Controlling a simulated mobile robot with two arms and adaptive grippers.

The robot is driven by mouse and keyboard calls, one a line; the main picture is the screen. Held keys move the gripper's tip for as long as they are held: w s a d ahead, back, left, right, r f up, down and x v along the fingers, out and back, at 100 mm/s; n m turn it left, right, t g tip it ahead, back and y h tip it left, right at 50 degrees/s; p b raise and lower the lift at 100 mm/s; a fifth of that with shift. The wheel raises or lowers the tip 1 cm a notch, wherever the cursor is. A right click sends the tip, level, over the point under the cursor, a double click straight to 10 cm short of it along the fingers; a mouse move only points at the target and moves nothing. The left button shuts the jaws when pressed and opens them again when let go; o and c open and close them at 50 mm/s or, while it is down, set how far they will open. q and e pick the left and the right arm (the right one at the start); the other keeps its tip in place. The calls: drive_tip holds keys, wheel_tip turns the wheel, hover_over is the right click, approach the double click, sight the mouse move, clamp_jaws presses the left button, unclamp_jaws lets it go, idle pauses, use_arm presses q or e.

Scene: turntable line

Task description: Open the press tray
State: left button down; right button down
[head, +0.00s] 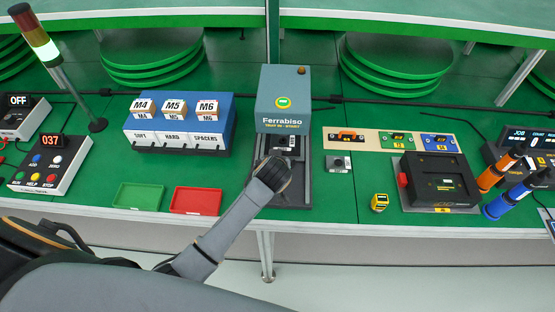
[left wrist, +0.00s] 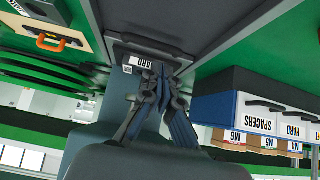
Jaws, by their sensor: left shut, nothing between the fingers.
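The press (head: 283,98), a blue-grey housing marked Ferrabiso, stands at the middle of the bench. Its dark press tray (head: 285,142) shows at the front below the housing, with a small white label. In the left wrist view the tray (left wrist: 178,53) lies just beyond my fingers, label at left. My left gripper (left wrist: 160,72) is shut and empty, its fingertips at the tray's near edge; I cannot tell whether they touch it. In the head view my left wrist hides the fingers and part of the press base. My right gripper is in neither view.
Left of the press are a blue drawer unit (head: 180,125), a green bin (head: 138,197) and a red bin (head: 196,201). To the right are a board with coloured handled pieces (head: 392,141), a black device (head: 440,180) and a small yellow item (head: 380,202).

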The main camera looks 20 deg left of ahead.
use_arm(q)
drive_tip(key=shift+x, duration=2.35)
drive_tip(key=shift+s+d, duration=0.1)
